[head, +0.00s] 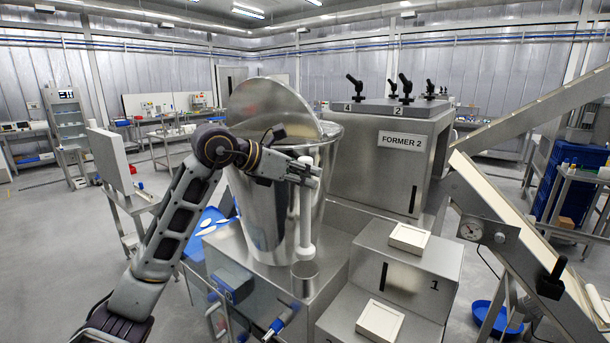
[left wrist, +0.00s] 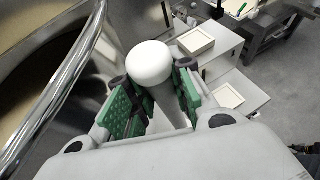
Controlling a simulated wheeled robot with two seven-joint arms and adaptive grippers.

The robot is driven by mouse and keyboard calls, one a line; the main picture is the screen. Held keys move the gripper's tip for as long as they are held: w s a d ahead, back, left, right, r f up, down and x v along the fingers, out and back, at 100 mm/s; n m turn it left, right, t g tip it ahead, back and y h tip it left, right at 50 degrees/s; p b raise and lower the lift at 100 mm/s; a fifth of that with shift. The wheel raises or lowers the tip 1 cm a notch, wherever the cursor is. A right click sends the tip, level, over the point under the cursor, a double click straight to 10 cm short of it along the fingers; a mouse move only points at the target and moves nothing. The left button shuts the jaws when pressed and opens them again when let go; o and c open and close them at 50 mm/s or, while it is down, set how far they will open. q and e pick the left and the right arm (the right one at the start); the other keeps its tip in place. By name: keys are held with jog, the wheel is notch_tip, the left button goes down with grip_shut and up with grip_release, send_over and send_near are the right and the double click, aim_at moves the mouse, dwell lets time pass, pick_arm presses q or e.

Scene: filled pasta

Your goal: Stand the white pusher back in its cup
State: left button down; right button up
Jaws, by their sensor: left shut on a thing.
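The white pusher (head: 306,215) hangs upright in my left gripper (head: 306,172), with its wider end down. In the left wrist view, the rounded white top of the pusher (left wrist: 149,62) shows between the green finger pads of my left gripper (left wrist: 157,95), which is shut on the shaft. A small metal cup (head: 305,280) stands on the steel ledge directly below the pusher. My right gripper is not in view.
A large steel hopper (head: 270,210) with a raised lid (head: 268,105) stands close behind the pusher. To the right are steel steps with white square trays (head: 409,238) (head: 380,321) and the box marked FORMER 2 (head: 385,165). A blue-handled valve (head: 274,329) is at the front.

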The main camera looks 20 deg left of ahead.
aim_at(301, 211)
pick_arm(q)
jog(key=shift+f+b, duration=2.15)
jog(key=shift+f, duration=0.85)
jog(key=shift+f+b, duration=0.65)
jog(key=shift+f, duration=0.1)
jog(key=shift+f+b, duration=0.85)
jog(key=shift+f, duration=0.35)
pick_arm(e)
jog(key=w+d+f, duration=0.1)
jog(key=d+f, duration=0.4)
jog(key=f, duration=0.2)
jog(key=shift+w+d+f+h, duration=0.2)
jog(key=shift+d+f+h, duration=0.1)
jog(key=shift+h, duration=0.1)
